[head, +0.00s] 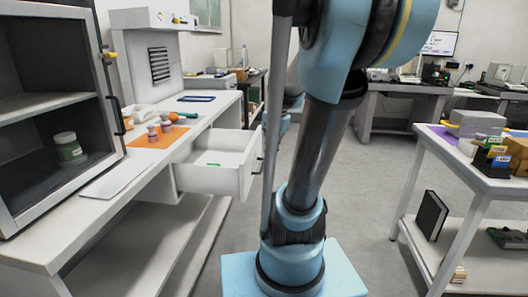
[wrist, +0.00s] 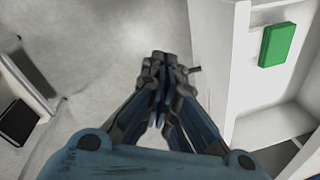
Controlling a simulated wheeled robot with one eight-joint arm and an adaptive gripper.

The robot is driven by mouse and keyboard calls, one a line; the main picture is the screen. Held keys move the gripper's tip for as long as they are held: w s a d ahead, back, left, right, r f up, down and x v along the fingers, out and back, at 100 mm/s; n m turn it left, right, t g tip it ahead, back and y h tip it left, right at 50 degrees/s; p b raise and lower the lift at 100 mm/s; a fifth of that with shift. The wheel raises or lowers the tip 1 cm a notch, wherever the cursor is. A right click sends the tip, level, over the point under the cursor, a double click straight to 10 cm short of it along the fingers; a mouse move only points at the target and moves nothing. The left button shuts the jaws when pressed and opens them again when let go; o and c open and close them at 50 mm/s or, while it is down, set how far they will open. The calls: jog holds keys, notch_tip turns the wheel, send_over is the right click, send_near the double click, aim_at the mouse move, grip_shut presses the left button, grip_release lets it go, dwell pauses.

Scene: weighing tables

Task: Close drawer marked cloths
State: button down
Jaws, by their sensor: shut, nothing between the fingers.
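A white drawer (head: 214,178) stands pulled out from under the left bench in the head view. A small green item (head: 213,164) lies in it. Its front faces right, with a dark handle (head: 258,160) on it. No marking on the front can be read. In the wrist view my gripper (wrist: 163,62) is shut and empty, just left of the drawer front (wrist: 212,45). The handle (wrist: 195,69) shows close to the right of the fingers; whether they touch cannot be told. The green item (wrist: 278,44) shows inside the drawer. In the head view my arm hides the gripper.
A white table (head: 495,185) with boxes stands at right. The floor (head: 375,185) between is clear.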

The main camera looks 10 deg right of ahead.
jog(key=w+d+m+y, duration=0.1)
jog(key=w+d+m, duration=0.25)
jog(key=w, duration=0.45)
jog(key=w+d+f+m, duration=0.1)
jog(key=w+d+m, duration=0.1)
jog(key=w+m, duration=0.45)
jog(key=w+d+m+y, duration=0.1)
jog(key=w+d+m, duration=0.2)
jog(key=w, duration=0.6)
jog(key=w+a+f, duration=0.2)
jog(key=a+f, duration=0.3)
jog(key=f, duration=0.4)
jog(key=shift+a+f, duration=0.3)
jog(key=shift+a, duration=0.05)
jog(key=shift+w, duration=0.15)
